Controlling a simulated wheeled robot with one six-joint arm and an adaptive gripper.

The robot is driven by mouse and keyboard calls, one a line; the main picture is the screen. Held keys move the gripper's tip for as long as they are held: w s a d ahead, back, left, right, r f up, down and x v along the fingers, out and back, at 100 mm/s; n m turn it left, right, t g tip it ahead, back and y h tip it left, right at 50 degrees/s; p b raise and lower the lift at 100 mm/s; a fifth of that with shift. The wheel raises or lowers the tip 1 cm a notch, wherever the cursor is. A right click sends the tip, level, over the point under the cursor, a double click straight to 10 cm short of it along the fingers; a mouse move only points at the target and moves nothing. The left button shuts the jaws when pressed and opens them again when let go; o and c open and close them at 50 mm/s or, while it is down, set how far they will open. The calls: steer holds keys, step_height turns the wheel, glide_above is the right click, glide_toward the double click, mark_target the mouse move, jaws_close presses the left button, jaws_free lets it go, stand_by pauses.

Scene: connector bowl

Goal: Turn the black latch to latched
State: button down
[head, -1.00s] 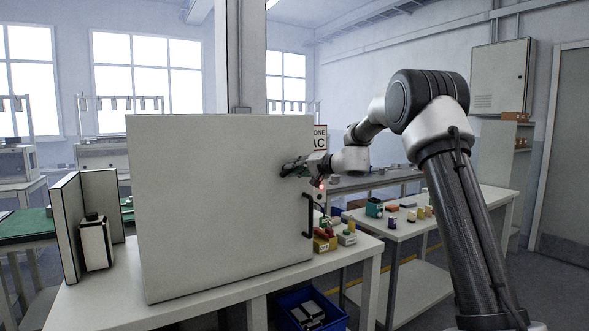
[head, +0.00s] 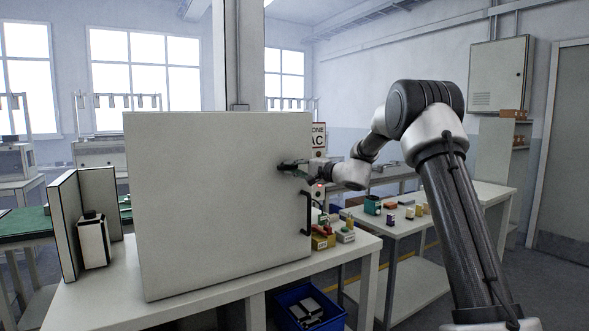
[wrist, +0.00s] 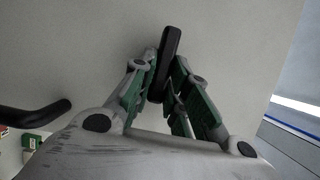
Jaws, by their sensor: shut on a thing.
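The black latch (wrist: 170,52) is a short dark bar on the upper right of a large pale cabinet door (head: 210,200). In the wrist view it stands between the green-padded fingers of my gripper (wrist: 164,88), nearly in line with them and tilted a little. My gripper (head: 293,168) is shut on the latch, reaching in from the right side of the door. In the head view the latch is small and mostly hidden by the fingers.
A black bar handle (head: 308,212) is on the door below the latch; it also shows in the wrist view (wrist: 35,115). Small coloured parts (head: 322,240) lie on the bench right of the cabinet. A blue bin (head: 310,308) stands below.

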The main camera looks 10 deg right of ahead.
steer(key=shift+s+a+f, duration=0.1)
steer(key=shift+a, duration=0.25)
steer(key=c, duration=1.4)
jaws_free()
steer(key=shift+a, duration=0.2)
steer(key=shift+d, duration=0.25)
steer(key=shift+s+d, duration=0.15)
steer(key=shift+d, duration=0.05)
steer(key=v, duration=1.1)
steer(key=shift+s+d, duration=0.1)
steer(key=shift+s, duration=0.1)
